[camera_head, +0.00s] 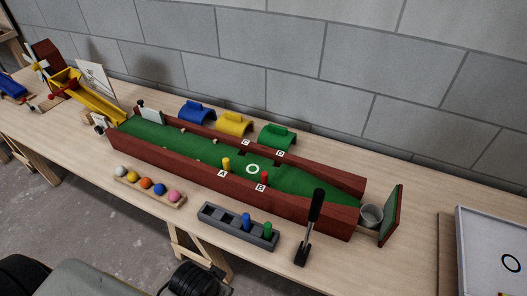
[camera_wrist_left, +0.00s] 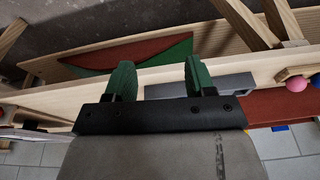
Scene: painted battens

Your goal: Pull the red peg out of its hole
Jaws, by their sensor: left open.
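The red peg cannot be made out in that view. I cannot clearly see the left fingers in the head view. My right gripper is not in view.
A grey rack (camera_head: 221,226) holds a blue peg (camera_head: 246,221) and a green peg (camera_head: 268,230) in front of the lane. A black-handled tool (camera_head: 315,208) stands right of it. Coloured balls sit on a wooden strip (camera_head: 135,184). Blue, yellow and green arches (camera_head: 278,135) stand behind.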

